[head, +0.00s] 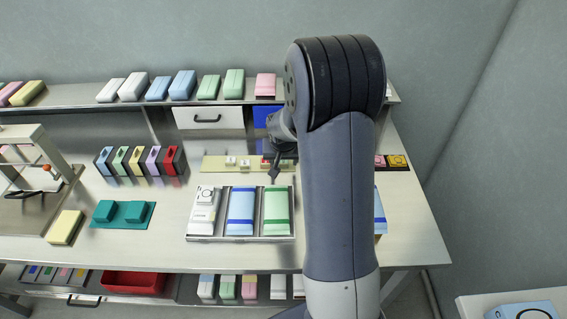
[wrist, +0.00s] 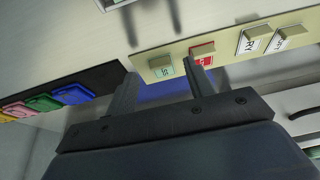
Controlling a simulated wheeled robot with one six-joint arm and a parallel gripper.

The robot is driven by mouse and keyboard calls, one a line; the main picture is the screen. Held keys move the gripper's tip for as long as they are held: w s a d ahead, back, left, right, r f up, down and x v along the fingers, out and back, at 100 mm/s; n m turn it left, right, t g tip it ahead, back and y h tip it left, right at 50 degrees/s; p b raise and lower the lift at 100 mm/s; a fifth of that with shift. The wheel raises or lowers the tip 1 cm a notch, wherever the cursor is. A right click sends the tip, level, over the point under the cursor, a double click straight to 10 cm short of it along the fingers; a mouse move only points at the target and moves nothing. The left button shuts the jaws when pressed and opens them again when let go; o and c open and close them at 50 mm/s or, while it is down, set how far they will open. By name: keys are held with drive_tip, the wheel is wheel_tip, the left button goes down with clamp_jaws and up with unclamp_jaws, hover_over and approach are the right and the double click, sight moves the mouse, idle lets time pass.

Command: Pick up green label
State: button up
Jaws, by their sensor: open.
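A small pale-green label (wrist: 162,70) with dark lettering and a tan block on it stands on a beige strip (wrist: 225,35) in the wrist view. In that picture it lies between the finger ends of my gripper (wrist: 158,80). My gripper is open, and I see nothing held. I cannot tell how far above the strip the fingers are. In the head view my gripper (head: 274,166) is over the right part of the strip (head: 213,164), and my arm hides that end. A darker green tag (wrist: 43,102) lies apart on a dark holder.
A red label (wrist: 203,53) sits close beside the pale-green one, near my right finger. White labels (wrist: 250,41) stand further right. Blue, pink and yellow tags share the dark holder (wrist: 108,76). A tray of packs (head: 240,238) lies in front.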

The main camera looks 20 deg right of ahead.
drive_tip(key=shift+x, duration=1.05)
drive_tip(key=shift+c, duration=0.3)
clamp_jaws()
